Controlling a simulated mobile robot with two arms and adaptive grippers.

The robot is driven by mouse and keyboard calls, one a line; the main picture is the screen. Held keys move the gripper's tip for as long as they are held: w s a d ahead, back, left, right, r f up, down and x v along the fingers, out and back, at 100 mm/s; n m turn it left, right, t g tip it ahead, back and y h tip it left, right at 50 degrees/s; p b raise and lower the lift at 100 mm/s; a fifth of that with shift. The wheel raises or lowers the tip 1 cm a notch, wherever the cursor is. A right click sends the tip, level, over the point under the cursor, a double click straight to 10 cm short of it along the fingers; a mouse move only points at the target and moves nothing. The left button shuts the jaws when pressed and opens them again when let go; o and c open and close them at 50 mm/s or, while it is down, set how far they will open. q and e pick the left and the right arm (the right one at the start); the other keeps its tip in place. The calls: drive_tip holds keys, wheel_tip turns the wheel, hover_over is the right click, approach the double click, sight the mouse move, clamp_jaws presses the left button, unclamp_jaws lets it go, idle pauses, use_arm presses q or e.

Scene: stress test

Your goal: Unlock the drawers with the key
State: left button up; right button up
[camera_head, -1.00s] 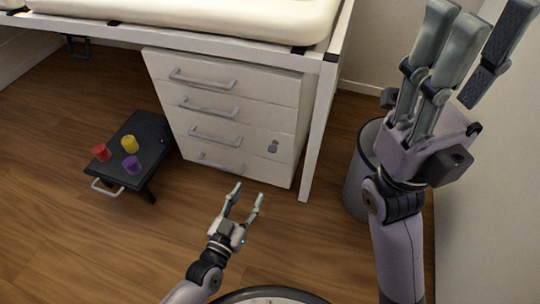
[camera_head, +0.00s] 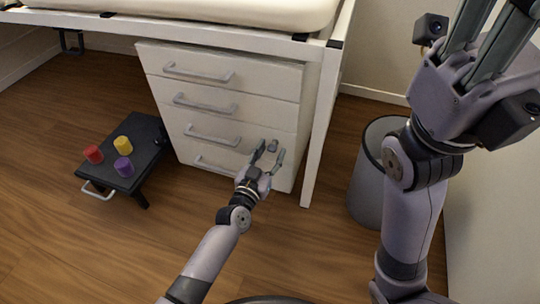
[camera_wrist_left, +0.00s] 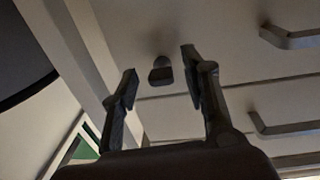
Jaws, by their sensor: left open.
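The white drawer unit (camera_head: 225,55) stands under the white-framed bed or bench, its several drawers closed. The key (camera_head: 272,147) sits at the right of its front, on a lower drawer. In the left wrist view, the key (camera_wrist_left: 161,71) shows as a dark, rounded piece on the drawer front. My left gripper (camera_head: 269,152) is open, its fingers at either side of the key and pointing toward the drawer front. In the wrist view the open fingers (camera_wrist_left: 160,75) flank the key without visibly touching it. My right gripper is raised at the upper right, cut off by the picture edge.
A low black stool (camera_head: 147,136) with red, yellow and purple cups stands left of the drawers. A grey bin (camera_head: 367,185) stands right of the white leg (camera_head: 318,140), under my right arm. Wooden floor in front is clear.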

use_arm(q)
drive_tip(key=shift+c, duration=0.3)
clamp_jaws()
idle(0.3)
